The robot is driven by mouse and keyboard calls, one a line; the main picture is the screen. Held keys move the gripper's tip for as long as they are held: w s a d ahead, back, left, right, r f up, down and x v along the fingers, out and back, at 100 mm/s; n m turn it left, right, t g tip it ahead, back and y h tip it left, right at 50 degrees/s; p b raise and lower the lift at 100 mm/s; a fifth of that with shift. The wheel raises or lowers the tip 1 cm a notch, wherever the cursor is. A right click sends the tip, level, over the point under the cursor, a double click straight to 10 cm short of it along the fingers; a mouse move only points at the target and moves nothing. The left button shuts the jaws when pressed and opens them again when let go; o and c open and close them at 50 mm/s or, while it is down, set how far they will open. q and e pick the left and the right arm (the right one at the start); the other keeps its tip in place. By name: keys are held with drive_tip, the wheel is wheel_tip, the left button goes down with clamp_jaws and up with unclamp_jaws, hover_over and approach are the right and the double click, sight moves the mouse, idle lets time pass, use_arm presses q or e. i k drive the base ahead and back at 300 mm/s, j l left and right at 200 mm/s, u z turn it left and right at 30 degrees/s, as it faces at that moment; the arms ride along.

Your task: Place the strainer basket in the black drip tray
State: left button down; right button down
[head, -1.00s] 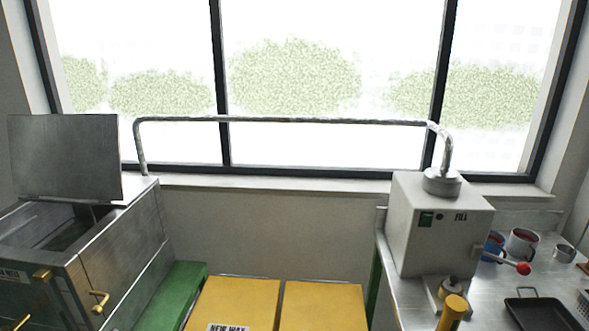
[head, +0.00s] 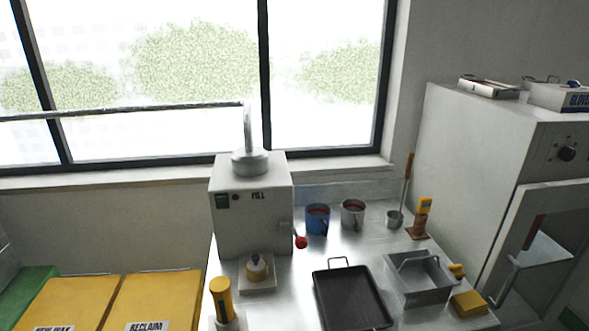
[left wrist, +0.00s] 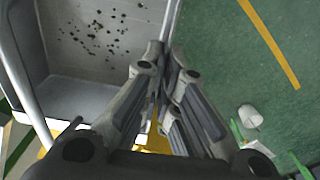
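The strainer basket (head: 424,291), a grey rectangular basket with an arched handle, sits on the steel bench at the right in the head view. The black drip tray (head: 350,297) lies just left of it, flat on the bench, with a wire handle at its back; nothing shows in it. The basket stands beside the tray, not in it. My left gripper (left wrist: 166,55) shows only in the left wrist view, over the floor and away from both. Its fingertips are close together, with nothing seen held between them. My right gripper is in neither view.
The white fill machine (head: 250,215) stands left of the tray. A blue mug (head: 317,218) and a grey mug (head: 353,214) are behind it. A yellow block (head: 468,304) lies right of the basket. A cabinet (head: 470,150) with an open door bounds the right.

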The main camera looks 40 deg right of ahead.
sight(348, 302)
drive_tip(key=k+l, duration=0.1)
drive_tip(key=l, duration=0.3)
drive_tip(key=k+l+u, duration=0.1)
drive_tip(key=l, duration=0.25)
drive_tip(key=k+l, duration=0.2)
drive_tip(key=l, duration=0.2)
drive_tip(key=k+l, duration=0.1)
drive_tip(key=l, duration=0.25)
drive_tip(key=k+l+u, duration=0.1)
drive_tip(key=l, duration=0.25)
drive_tip(key=k+l, duration=0.1)
drive_tip(key=l, duration=0.25)
drive_tip(key=k+l, duration=0.1)
drive_tip(key=l, duration=0.3)
drive_tip(key=k+l, duration=0.1)
drive_tip(key=l, duration=0.25)
